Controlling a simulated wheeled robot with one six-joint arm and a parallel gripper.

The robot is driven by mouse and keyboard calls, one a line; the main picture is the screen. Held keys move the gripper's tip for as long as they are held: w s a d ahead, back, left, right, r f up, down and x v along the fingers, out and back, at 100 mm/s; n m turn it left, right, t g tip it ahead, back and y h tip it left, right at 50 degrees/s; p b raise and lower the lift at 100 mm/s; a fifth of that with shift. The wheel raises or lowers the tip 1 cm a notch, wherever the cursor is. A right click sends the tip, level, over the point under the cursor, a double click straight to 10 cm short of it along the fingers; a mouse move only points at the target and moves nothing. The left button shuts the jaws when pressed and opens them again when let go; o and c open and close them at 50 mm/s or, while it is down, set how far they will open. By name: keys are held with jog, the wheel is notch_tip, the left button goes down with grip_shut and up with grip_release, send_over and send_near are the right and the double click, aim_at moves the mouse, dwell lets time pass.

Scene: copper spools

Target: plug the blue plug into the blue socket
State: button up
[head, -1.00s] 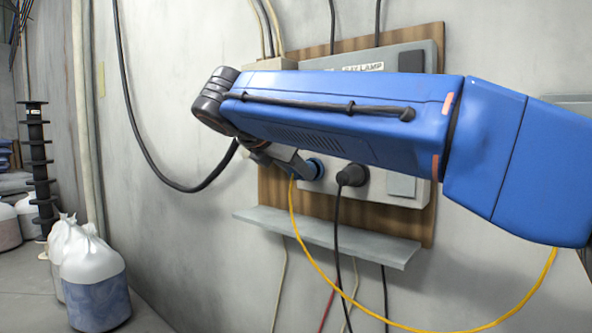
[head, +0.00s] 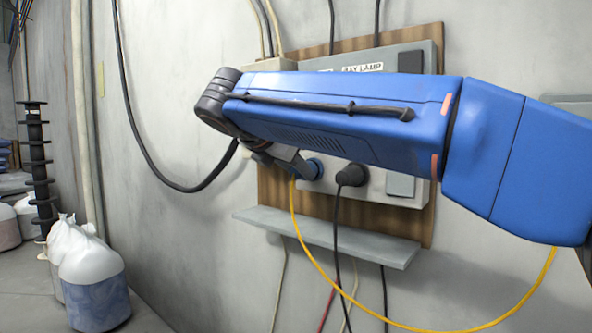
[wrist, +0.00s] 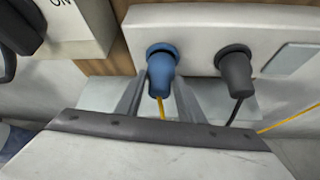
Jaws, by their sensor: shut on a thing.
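The blue plug (wrist: 160,72) is at the blue socket (wrist: 157,50) on the grey panel in the wrist view, its front end against the socket ring. How deep it sits cannot be told. A yellow cable hangs from its lower end. My gripper (wrist: 158,92) has one finger on each side of the plug and is shut on it. In the head view my gripper (head: 293,166) is at the panel, partly hidden by my blue arm.
A black plug (head: 351,176) with a black cable sits in the panel (wrist: 285,25) right of the blue one. A grey shelf (head: 325,236) juts out below. The yellow cable (head: 310,258) loops down to the right. A thick black cable (head: 150,150) hangs at left.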

jog(key=shift+w+d, duration=0.2)
jog(key=shift+w, duration=0.05)
jog(key=o, duration=1.1)
jog(key=shift+s, duration=0.1)
jog(key=v, duration=1.7)
jog(key=shift+a+r, duration=0.1)
jog(key=shift+r, duration=0.1)
jog(key=shift+s, duration=0.1)
